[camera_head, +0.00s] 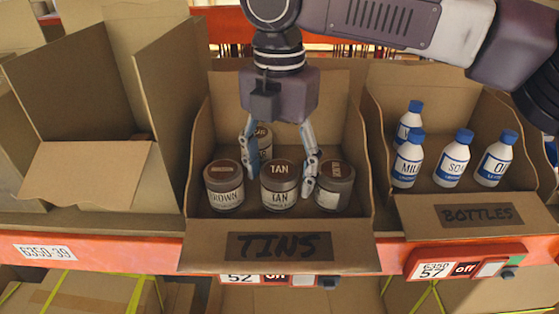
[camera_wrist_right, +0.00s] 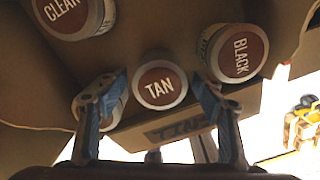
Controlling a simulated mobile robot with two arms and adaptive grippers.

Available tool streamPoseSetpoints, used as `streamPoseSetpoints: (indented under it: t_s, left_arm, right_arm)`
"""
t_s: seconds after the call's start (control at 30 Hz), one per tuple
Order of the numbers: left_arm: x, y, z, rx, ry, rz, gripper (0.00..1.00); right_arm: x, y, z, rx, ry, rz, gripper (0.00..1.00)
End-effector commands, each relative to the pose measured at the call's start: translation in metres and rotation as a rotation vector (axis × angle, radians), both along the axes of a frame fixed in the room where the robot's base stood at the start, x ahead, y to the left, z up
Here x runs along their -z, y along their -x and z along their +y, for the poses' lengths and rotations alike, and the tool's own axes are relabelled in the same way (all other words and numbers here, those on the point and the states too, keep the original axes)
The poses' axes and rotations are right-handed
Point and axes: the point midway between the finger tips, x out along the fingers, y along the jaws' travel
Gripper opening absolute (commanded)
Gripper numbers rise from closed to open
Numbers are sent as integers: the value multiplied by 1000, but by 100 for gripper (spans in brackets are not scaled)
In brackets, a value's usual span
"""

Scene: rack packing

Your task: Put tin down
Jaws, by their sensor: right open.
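The tan tin (camera_head: 279,184) stands upright in the front row of the cardboard box marked TINS (camera_head: 279,247). A brown tin (camera_head: 224,185) stands to its left and a black tin (camera_head: 334,186) to its right. Another tin (camera_head: 264,138) is partly hidden behind them. My right gripper (camera_head: 282,160) reaches down into the box, open, with its fingers around the tan tin's sides. In the wrist view the tan tin (camera_wrist_right: 160,82) lies between the spread blue fingertips, with visible gaps. The clear tin (camera_wrist_right: 70,15) and black tin (camera_wrist_right: 238,54) show too. My left gripper is out of view.
A cardboard box marked BOTTLES (camera_head: 477,215) stands to the right with several blue-capped bottles (camera_head: 453,159). An open cardboard box (camera_head: 85,175) stands to the left. The orange shelf edge (camera_head: 140,262) runs along the front. The tin box walls are close to my gripper.

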Motion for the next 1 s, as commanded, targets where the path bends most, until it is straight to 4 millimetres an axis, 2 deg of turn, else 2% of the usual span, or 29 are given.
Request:
streamPoseSetpoints:
  t_s: [0.17, 0.4, 0.6, 0.8, 1.0]
  left_arm:
    - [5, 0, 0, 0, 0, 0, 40]
    - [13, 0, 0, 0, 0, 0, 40]
    - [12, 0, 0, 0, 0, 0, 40]
    - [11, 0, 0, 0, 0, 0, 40]
    - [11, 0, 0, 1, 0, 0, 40]
  right_arm:
    - [-17, -1, 1, 1, -3, -3, 63]
    - [-70, 0, 2, 1, -4, -3, 63]
    - [-106, 0, 1, 0, -1, -2, 63]
    - [-121, 0, 1, -3, 0, 0, 63]
    - [-123, 0, 1, -2, 1, 0, 63]
